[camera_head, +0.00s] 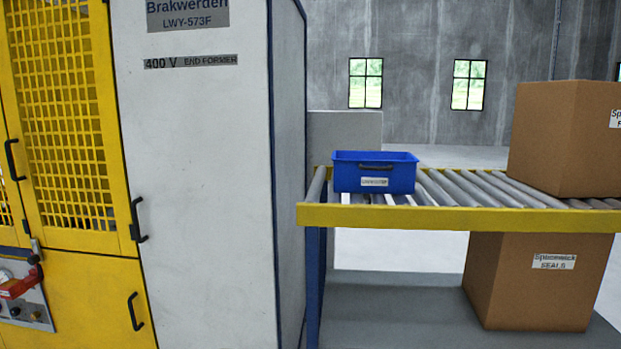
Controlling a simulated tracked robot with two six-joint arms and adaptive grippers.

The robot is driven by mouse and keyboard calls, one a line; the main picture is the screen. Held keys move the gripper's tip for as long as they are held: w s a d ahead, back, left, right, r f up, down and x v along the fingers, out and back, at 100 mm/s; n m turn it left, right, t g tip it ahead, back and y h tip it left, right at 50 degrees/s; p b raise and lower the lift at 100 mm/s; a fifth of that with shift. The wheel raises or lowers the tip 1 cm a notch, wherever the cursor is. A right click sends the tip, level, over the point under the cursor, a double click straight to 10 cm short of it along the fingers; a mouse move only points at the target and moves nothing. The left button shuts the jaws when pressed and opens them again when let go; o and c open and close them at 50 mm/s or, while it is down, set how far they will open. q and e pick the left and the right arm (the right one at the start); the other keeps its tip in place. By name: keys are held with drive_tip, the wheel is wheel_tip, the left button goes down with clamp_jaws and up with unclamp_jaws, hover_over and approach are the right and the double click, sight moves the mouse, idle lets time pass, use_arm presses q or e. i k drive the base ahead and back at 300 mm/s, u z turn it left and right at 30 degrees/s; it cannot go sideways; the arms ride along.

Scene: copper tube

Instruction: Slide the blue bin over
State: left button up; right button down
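The blue bin (348,178) stands upright on the roller conveyor (400,218), near its left end. Neither of my grippers shows in the head view.
A large cardboard box (560,140) stands on the conveyor to the right, with bare rollers between it and the bin. Another cardboard box (520,290) sits below on a grey surface (400,300). A white and yellow machine (200,180) stands close to the conveyor's left end.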

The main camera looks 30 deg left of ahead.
sight(355, 172)
drive_tip(key=u, duration=1.15)
drive_tip(key=i, duration=0.95)
drive_tip(key=u, duration=0.2)
